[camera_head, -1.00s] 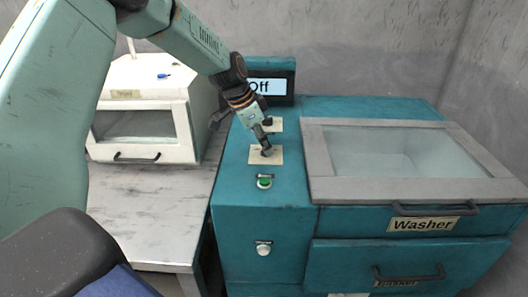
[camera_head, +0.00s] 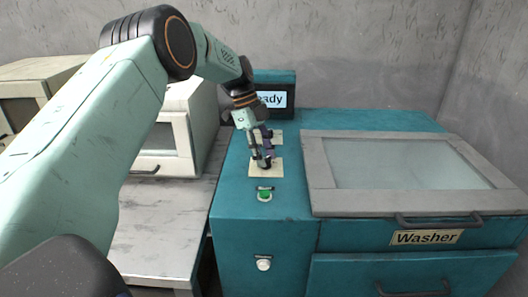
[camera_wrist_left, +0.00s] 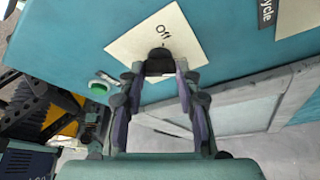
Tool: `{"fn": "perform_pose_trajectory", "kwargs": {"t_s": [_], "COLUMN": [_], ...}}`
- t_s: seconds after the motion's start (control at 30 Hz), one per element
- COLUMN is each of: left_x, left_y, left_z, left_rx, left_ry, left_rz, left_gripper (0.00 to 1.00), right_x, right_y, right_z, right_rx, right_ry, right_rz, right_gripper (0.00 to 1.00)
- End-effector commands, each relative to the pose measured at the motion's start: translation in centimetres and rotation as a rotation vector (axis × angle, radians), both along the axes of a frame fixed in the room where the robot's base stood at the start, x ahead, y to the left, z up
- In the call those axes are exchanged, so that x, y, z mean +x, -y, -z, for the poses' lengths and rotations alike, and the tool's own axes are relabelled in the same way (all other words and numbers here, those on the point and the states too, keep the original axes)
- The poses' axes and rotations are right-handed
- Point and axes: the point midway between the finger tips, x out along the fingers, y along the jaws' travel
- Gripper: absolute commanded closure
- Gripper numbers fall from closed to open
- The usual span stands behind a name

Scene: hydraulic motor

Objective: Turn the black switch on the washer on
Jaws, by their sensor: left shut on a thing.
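The teal washer (camera_head: 235,222) stands in the middle and right of the head view, with a "Washer" label on its front. Its black switch (camera_wrist_left: 158,60) sits on a cream plate (camera_wrist_left: 125,48) on the top panel; "Off" is printed on the plate in the left wrist view. My left gripper (camera_head: 265,162) reaches down over this plate in the head view. Its fingertips (camera_wrist_left: 160,73) are shut on the black switch, which they partly cover. The display (camera_head: 272,99) behind reads "...ady", its first letters hidden by my arm. My right gripper is not in view.
A green button (camera_head: 264,196) sits in front of the plate, and a white knob (camera_head: 264,263) is on the front face. A grey-framed lid (camera_head: 400,170) lies to the right. A second cream plate is behind my gripper. A white machine (camera_head: 165,160) stands left.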

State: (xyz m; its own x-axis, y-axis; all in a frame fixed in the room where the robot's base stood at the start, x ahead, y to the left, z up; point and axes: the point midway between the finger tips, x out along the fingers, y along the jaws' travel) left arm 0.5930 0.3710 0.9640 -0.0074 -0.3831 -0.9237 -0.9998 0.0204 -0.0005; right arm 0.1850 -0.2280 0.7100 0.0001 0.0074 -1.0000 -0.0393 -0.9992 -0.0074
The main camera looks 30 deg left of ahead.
Motion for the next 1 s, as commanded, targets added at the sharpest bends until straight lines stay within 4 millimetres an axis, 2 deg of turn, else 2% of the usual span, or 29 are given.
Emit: {"fn": "perform_pose_trajectory", "kwargs": {"t_s": [0.4,1.0], "left_x": [0.03,0.02], "left_y": [0.01,0.03], "left_z": [0.17,0.2], "left_rx": [0.001,0.0], "left_ry": [-0.004,-0.005], "left_rz": [0.199,0.234], "left_gripper": [0.98,0.98], "right_x": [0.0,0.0], "right_y": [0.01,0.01], "right_z": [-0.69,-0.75], "right_rx": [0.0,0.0], "right_ry": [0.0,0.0], "right_rz": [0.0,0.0], "right_gripper": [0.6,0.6]}}
